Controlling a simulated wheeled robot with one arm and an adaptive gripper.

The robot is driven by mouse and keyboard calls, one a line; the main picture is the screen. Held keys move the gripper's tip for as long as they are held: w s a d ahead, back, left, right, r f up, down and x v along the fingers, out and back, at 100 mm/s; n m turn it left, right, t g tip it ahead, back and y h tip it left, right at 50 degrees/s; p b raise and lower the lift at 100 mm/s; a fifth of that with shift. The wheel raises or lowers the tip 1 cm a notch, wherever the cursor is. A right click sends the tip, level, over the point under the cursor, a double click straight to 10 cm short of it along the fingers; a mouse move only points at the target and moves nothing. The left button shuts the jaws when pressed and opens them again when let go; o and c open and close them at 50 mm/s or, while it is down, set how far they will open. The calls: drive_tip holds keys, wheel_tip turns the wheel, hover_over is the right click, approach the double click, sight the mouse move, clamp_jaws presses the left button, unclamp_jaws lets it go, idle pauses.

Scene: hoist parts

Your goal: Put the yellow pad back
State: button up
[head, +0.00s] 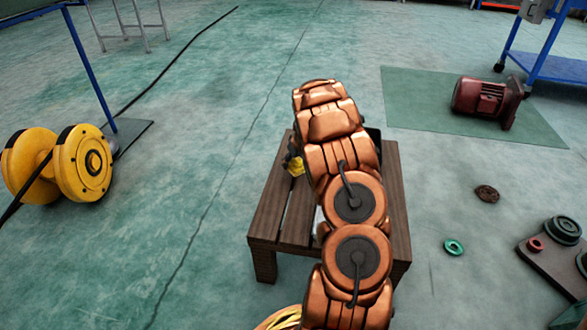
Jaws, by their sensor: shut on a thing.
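A small yellow pad (296,166) shows at the left side of my copper-coloured arm, over the far left part of a dark wooden slatted table. A dark bit of my gripper (288,159) shows right at the pad, and the gripper is shut on it. Most of the gripper and part of the pad are hidden behind my arm. I cannot tell whether the pad touches the table (268,220).
A dark box edge (374,134) and a whitish thing (319,222) show beside my arm on the table. A yellow wheeled part (82,163) stands left. A red motor (484,98) lies on a green mat (415,100). A green ring (453,247) and brown disc (487,193) lie on the floor.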

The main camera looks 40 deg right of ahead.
sight(293, 167)
drive_tip(key=shift+w, duration=0.15)
drive_tip(key=shift+f+b, duration=0.95)
drive_tip(key=shift+f, duration=0.8)
drive_tip(key=shift+f, duration=0.2)
drive_tip(key=o, duration=1.2)
drive_tip(key=shift+r, duration=0.1)
